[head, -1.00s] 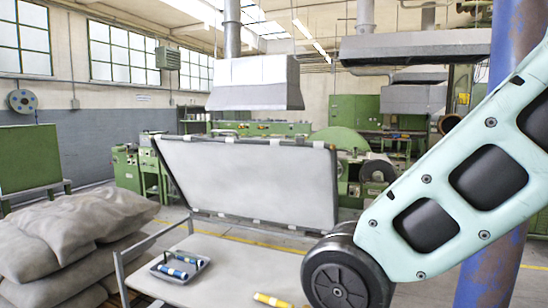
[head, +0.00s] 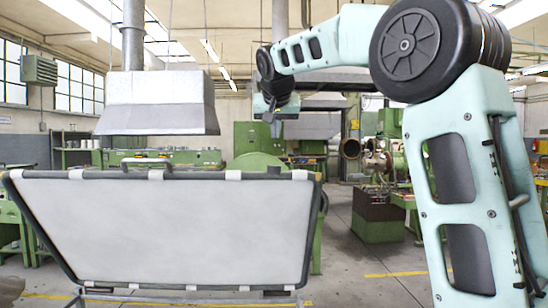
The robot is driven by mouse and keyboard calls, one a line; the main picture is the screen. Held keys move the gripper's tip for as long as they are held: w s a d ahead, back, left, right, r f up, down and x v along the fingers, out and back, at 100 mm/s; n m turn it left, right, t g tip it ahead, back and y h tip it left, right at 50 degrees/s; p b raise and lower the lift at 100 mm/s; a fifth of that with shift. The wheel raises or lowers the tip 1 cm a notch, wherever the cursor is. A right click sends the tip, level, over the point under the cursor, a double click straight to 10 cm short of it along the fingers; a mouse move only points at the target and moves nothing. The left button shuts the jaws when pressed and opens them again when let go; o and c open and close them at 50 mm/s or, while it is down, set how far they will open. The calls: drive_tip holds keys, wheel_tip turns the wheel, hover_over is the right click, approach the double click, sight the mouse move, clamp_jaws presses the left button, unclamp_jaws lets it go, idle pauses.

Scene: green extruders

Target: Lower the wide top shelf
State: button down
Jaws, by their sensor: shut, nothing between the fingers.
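The wide top shelf (head: 170,230) is a large pale panel with a dark rim and white clips, seen in the head view. It stands raised and steeply tilted, its broad face towards me. My gripper (head: 275,128) hangs at the end of my arm, beyond and above the shelf's upper right corner in the picture. It is small and dark in this view, shut and empty, and appears apart from the shelf. The rest of the cart below the shelf is mostly out of frame.
A metal extraction hood (head: 158,103) hangs behind the shelf at the left. Green machines (head: 255,165) stand behind the shelf, with another green machine (head: 380,215) at the right. Grey floor (head: 350,260) is open between the shelf and my arm.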

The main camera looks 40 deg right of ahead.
drive_tip(key=p, duration=0.2)
hover_over(275, 170)
drive_tip(key=w+d, duration=0.2)
wheel_tip(275, 170, down, 6)
drive_tip(key=shift+w, duration=0.15)
drive_tip(key=shift+s+a+f, duration=0.75)
drive_tip(key=shift+s+f, duration=0.1)
drive_tip(key=shift+s+a+f, duration=0.25)
drive_tip(key=shift+s+f, duration=0.15)
drive_tip(key=shift+b, duration=0.3)
